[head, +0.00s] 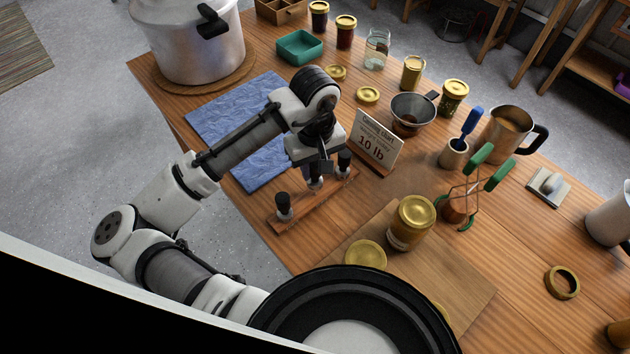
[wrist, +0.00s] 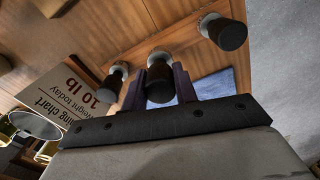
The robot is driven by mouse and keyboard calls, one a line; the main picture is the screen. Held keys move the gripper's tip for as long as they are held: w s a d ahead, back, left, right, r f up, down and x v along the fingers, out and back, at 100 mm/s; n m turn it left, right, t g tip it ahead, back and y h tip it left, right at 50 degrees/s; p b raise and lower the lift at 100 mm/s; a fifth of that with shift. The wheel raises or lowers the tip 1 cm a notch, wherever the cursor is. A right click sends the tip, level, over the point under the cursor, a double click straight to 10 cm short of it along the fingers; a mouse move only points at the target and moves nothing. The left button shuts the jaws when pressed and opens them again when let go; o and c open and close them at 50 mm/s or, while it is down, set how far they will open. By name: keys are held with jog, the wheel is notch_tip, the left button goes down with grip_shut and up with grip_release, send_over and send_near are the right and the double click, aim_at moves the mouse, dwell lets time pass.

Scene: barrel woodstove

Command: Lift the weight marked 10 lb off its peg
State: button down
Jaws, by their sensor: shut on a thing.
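A wooden rack (head: 312,203) on the table holds a row of weights with black knobs. The near-left weight (head: 284,207) and the far-right weight (head: 344,162) stand free of my gripper. My gripper (head: 318,172) points down over the rack and is shut on the middle weight (head: 315,183). In the wrist view the middle weight (wrist: 160,82) sits between the fingers, with one weight (wrist: 228,34) and another (wrist: 116,78) on either side. No marking on any weight is readable. I cannot tell whether the middle weight is still seated.
A sign (head: 376,142) reading 10 lb stands close to the right of my gripper. A blue cloth (head: 235,120) lies to the left.

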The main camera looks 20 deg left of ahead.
jog(key=shift+r, duration=0.35)
jog(key=shift+r, duration=0.1)
jog(key=shift+r, duration=1.45)
